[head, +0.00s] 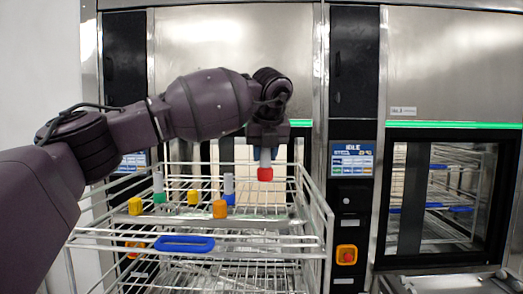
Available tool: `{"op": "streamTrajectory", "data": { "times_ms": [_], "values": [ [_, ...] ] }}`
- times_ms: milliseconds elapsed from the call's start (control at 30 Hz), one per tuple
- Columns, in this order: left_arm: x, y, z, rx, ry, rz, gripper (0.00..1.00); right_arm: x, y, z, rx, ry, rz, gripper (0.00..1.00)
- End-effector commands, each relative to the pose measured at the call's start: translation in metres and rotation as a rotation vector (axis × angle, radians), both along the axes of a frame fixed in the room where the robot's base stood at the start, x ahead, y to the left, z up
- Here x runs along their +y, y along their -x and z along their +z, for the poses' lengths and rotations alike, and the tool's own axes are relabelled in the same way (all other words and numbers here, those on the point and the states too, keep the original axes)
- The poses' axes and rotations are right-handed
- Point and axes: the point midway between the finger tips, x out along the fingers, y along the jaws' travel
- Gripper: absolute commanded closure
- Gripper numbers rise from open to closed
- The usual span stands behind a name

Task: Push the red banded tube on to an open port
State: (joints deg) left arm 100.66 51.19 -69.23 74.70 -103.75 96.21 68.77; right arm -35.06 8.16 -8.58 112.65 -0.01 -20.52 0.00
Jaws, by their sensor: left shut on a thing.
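My left gripper (266,148) is shut on the red banded tube (265,174). The tube points down, with its red band at the lower end, above the right part of the wire rack (318,222). A gap shows between the red band and the rack's upper level in the picture; the depth is hard to tell. Which port is open below the tube cannot be made out. My right gripper is not in view.
On the rack's upper level stand grey tubes with a green band (159,196) and a blue band (229,198), plus yellow (193,198) and orange (220,209) pieces. A blue handle (185,243) is in front. Washer panels (352,160) stand behind.

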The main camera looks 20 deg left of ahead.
Motion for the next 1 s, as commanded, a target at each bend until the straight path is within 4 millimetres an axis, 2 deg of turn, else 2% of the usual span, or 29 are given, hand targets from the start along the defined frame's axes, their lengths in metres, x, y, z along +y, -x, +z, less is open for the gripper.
{"op": "streamTrajectory", "data": {
  "times_ms": [600,1000],
  "values": [
    [0.001,0.000,-0.053,0.000,0.001,0.000,0.94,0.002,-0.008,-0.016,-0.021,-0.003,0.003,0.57],
    [0.001,0.000,-0.058,-0.001,0.000,0.000,0.94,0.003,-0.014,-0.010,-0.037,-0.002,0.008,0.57]
  ]
}}
